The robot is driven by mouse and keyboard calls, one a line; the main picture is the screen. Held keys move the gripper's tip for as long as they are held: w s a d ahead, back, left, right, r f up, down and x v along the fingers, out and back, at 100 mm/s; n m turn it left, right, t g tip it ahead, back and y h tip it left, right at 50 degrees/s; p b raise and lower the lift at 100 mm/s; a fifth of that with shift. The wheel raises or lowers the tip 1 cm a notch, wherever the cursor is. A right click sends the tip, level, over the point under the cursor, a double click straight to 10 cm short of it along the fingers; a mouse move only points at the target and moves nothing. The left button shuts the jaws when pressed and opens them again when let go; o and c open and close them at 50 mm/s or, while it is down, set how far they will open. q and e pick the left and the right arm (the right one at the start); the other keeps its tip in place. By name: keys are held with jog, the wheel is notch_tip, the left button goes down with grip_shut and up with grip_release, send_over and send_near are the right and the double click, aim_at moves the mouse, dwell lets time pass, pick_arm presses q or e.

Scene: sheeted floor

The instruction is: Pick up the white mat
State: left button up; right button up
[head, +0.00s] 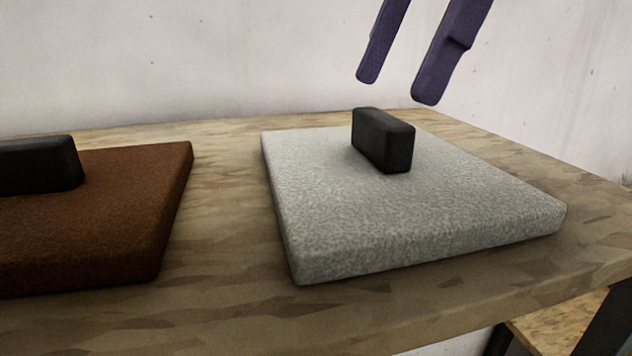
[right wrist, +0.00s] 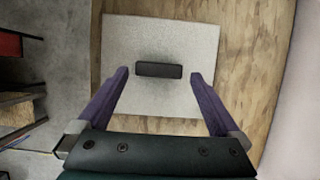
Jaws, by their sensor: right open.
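The white mat (head: 340,220) is a thick, speckled pale slab lying flat on the wooden table, with a black block-shaped handle (head: 383,141) standing on its top. In the right wrist view the mat (right wrist: 160,38) lies below my right gripper, and the black handle (right wrist: 159,70) shows between and beyond the fingers. My right gripper (head: 401,90) is open and empty, its two purple fingers pointing down above the handle and apart from it. It also shows in the right wrist view (right wrist: 159,76). My left gripper is not in view.
A brown mat (head: 110,215) with its own black handle (head: 38,165) lies to the left on the same table (head: 225,240). A strip of bare wood separates the two mats. A pale wall (head: 200,60) stands behind the table.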

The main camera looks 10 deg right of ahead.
aim_at(384, 115)
jog(key=b+x, duration=0.1)
jog(key=x, duration=0.2)
jog(key=shift+d+f+b, duration=0.1)
jog(key=shift+f+b, duration=0.25)
jog(key=shift+f, duration=0.05)
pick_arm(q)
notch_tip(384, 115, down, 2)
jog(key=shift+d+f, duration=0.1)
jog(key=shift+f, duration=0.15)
pick_arm(e)
jog(key=shift+r, duration=0.1)
jog(key=shift+c, duration=1.4)
grip_shut()
